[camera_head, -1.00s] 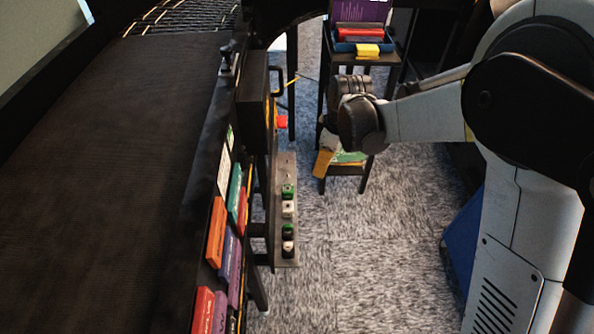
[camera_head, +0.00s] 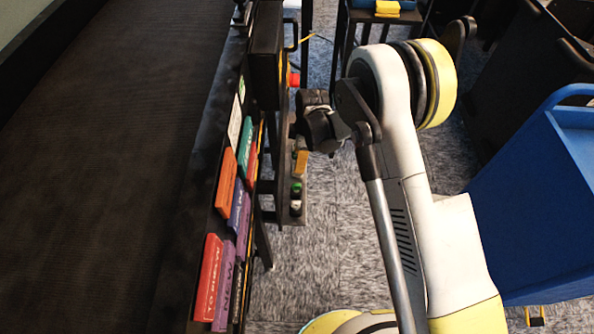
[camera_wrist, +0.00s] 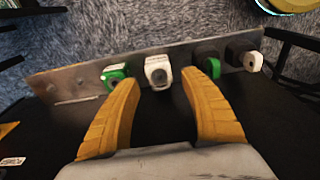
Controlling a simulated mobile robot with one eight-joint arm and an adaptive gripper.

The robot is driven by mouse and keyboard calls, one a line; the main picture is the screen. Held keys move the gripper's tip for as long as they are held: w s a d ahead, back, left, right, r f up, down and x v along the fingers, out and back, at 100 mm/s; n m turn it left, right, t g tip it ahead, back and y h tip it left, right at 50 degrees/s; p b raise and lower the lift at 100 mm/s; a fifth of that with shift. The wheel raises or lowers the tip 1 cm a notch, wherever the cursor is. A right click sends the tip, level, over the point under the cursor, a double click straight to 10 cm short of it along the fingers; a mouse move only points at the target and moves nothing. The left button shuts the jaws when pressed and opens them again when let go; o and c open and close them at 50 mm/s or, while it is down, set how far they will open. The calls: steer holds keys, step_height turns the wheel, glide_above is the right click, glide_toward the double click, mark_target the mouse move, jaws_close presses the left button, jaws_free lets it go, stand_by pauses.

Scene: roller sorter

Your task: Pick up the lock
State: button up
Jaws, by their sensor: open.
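A grey metal plate (camera_wrist: 68,82) on the sorter's side carries a row of small green, white and black pieces. In the wrist view a white lock-like piece with a dark round centre (camera_wrist: 157,71) sits between my gripper's fingertips (camera_wrist: 158,82). A green piece (camera_wrist: 116,75) is just left of it; a green and black piece (camera_wrist: 211,67) is to the right, then a black and white one (camera_wrist: 248,60). I cannot tell for sure which is the lock. My gripper's yellow fingers are apart and hold nothing. In the head view my gripper (camera_head: 300,163) hides part of the plate.
The black conveyor (camera_head: 100,150) fills the left, with coloured boxes (camera_head: 208,275) along its edge. A black box with a red button (camera_head: 266,55) is beyond my gripper. A blue bin (camera_head: 530,190) stands at right. Carpet lies free between.

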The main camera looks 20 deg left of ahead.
steer(key=f, duration=0.1)
steer(key=f+b, duration=0.1)
steer(key=f, duration=0.1)
steer(key=f+b, duration=0.1)
steer(key=shift+a+f, duration=0.3)
steer(key=shift+a, duration=0.1)
steer(key=shift+r, duration=0.1)
steer(key=c, duration=1)
steer(key=shift+c, duration=0.2)
steer(key=shift+r, duration=0.1)
step_height(320, 180, up, 4)
steer(key=shift+r+p, duration=0.1)
steer(key=shift+p, duration=1.05)
steer(key=w+d+r+p, duration=0.6)
steer(key=w+r, duration=0.3)
steer(key=r, duration=0.2)
steer(key=shift+w+d, duration=0.2)
steer(key=shift+w, duration=0.15)
